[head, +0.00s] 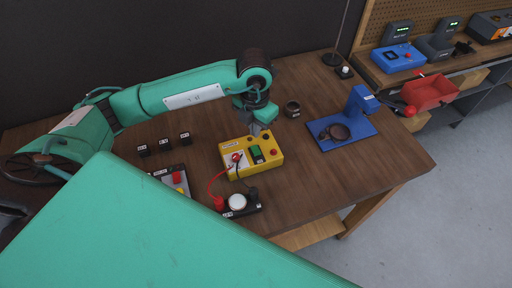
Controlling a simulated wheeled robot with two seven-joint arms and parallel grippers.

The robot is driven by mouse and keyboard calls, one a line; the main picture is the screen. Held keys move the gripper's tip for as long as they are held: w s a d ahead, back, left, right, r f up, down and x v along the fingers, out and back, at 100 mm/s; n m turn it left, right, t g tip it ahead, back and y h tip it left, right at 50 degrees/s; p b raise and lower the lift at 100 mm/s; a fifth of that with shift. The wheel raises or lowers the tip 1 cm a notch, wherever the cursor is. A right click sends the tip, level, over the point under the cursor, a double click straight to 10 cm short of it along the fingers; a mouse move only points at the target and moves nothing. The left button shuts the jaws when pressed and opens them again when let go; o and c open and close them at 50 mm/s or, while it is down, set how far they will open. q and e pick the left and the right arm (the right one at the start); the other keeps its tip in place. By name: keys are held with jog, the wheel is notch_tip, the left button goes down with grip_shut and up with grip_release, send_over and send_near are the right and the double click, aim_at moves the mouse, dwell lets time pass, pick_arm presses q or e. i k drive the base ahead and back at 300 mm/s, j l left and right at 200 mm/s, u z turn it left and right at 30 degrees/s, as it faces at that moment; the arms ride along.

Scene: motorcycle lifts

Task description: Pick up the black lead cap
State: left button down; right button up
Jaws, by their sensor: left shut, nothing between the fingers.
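A yellow box (233,151) with a green switch and a red button stands mid-table. A red lead (212,184) and a thin black lead (238,173) run from its front left. The black lead drops to a small dark piece (253,193) beside a white round button (237,202); this looks like the black lead cap, but it is too small to be sure. My left gripper (257,128) points down just above the back of the yellow box, shut and empty, apart from the dark piece. My right gripper is out of view.
Several small black labelled blocks (164,145) sit at left. A tray (171,178) with red and yellow parts is near my arm. A dark ring (292,108) and a blue stand (362,127) are at right. A lamp pole (342,30) rises behind.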

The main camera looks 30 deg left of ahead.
aim_at(254, 196)
jog(key=k+l, duration=0.5)
jog(key=k, duration=0.2)
jog(key=k+l, duration=0.5)
jog(key=k, duration=0.15)
